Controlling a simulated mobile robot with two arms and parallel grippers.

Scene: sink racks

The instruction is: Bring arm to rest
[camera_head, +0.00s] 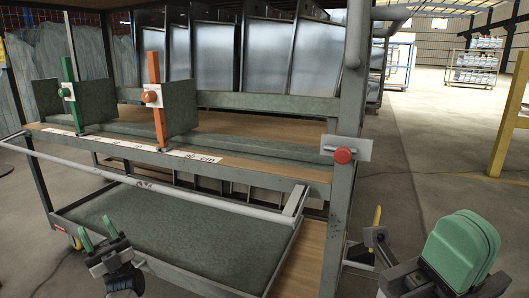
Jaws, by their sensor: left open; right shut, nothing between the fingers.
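My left gripper (98,236) is at the lower left in the head view. Its two green fingertips stand apart with nothing between them. It is in front of the rack's lower shelf (185,232), and I cannot tell whether it touches the shelf. My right gripper (461,246) is at the lower right, close to the camera. Its large green finger pads lie together, with nothing seen between them. It appears over the open floor, to the right of the rack post (345,165). Most of both arms is out of the picture.
The rack holds several upright shiny metal panels (216,55). A green clamp (70,92), an orange clamp (155,97) and a pale bar (150,183) are at its front. A red knob (343,156) sits on its right post. Free floor (415,150) lies right, with a yellow post (507,120).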

